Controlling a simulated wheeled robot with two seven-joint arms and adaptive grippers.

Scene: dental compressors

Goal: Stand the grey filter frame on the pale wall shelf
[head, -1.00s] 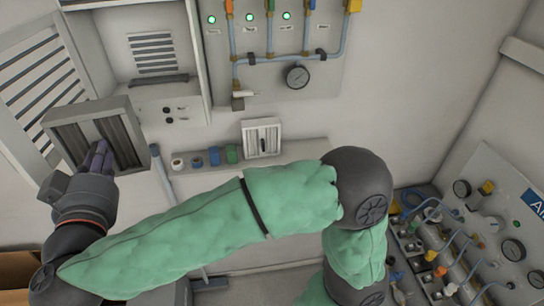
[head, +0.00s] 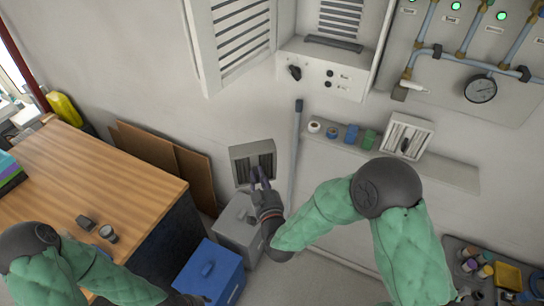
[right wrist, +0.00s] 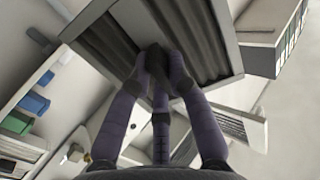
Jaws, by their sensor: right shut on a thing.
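The grey filter frame (head: 243,152), a square frame with dark pleats, is held off the floor in front of the wall, left of the shelf. My right gripper (head: 262,180) is shut on it; its fingers pinch the middle of the frame in the right wrist view (right wrist: 160,62). The pale wall shelf (head: 455,174) runs along the wall to the right. A white framed filter (head: 428,127) and several coloured rolls stand on it. My left arm shows at lower left; only a dark bit of its gripper (head: 190,300) shows at the bottom edge.
A grey pole (head: 296,150) stands between the held frame and the shelf. A grey box (head: 240,230) and a blue box (head: 210,272) sit below the frame. A wooden-topped bench (head: 90,180) is at left. The shelf's right end looks bare.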

